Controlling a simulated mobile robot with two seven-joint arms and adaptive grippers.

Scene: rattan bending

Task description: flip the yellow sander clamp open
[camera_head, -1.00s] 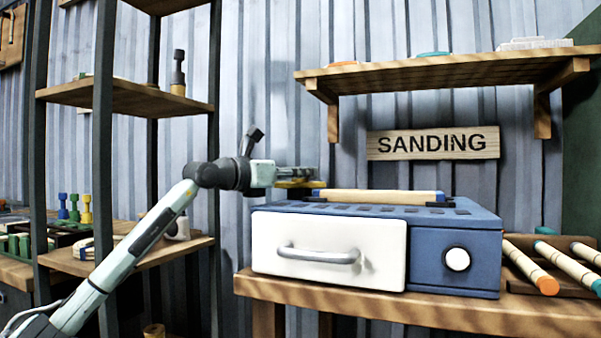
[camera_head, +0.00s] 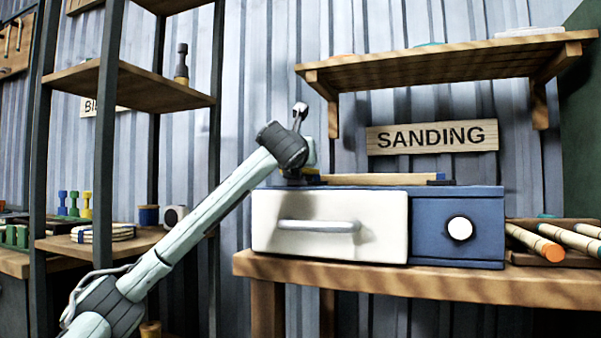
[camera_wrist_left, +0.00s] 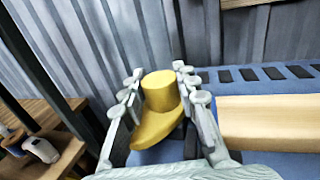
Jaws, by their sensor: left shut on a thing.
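The yellow sander clamp (camera_wrist_left: 158,108) stands at the left end of the blue sander (camera_head: 455,218). In the left wrist view its rounded top and wider, slanting lower part show between my fingers. My left gripper (camera_wrist_left: 158,78) is shut on the clamp, one finger on each side. In the head view my wrist largely hides the gripper and clamp at the sander's back left corner. A pale wooden rod (camera_head: 380,179) lies along the sander's top, to the right of the clamp. My right gripper is not in view.
The sander has a white drawer front (camera_head: 330,240) and a white knob (camera_head: 460,229). It stands on a wooden bench (camera_head: 420,284). Wooden rods (camera_head: 535,242) lie in a tray at right. A wall shelf (camera_head: 440,66) hangs above, and a shelf rack (camera_head: 110,150) stands left.

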